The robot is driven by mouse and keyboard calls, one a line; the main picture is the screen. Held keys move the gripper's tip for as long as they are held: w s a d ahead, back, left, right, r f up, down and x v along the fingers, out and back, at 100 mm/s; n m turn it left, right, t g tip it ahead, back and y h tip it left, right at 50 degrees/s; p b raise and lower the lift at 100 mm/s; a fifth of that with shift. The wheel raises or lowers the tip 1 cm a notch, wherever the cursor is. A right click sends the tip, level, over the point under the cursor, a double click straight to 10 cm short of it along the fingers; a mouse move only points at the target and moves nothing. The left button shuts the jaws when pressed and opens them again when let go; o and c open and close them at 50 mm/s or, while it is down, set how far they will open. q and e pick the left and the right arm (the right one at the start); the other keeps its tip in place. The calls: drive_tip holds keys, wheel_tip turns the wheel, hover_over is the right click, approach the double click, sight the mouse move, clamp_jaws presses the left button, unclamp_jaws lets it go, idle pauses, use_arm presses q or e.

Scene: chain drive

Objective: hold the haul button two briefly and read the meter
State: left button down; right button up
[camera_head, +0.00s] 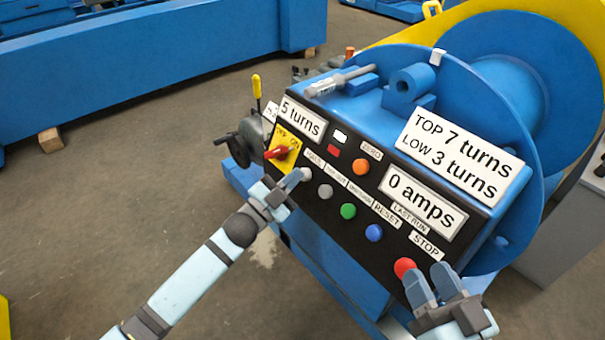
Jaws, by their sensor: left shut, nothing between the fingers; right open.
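The black control panel (338,187) carries a row of round buttons: a pale grey one (307,174), a grey one (325,191), a green one (348,211), a blue one (374,232) and a red one (404,267) by the STOP label. The small labels over the grey and green buttons are too small to read, so I cannot tell which is haul button two. The meter (421,203) reads "0 amps". My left gripper (298,179) is shut and empty, its tips at the pale grey button; contact is unclear. My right gripper (438,278) is open beside the red button.
A plate (303,119) reads "5 turns"; another (460,154) reads "TOP 7 turns, LOW 3 turns". A red rotary switch (277,152) on a yellow plate and an orange button (361,167) are on the panel. A blue drum (530,85) stands behind. Open floor lies left.

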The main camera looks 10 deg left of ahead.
use_arm(q)
drive_tip(key=shift+w+d+f, duration=0.25)
drive_tip(key=shift+w, duration=0.1)
idle(0.7)
idle(2.4)
drive_tip(key=shift+s+a+r+p, duration=0.4)
drive_tip(key=shift+s+a+p, duration=0.1)
drive_tip(key=shift+s+p, duration=0.15)
drive_tip(key=s+a+r+p, duration=0.2)
drive_tip(key=s+p, duration=0.1)
drive_tip(key=shift+s+a+r, duration=0.15)
drive_tip(key=shift+s+a, duration=0.1)
drive_tip(key=shift+a, duration=0.15)
idle(0.5)
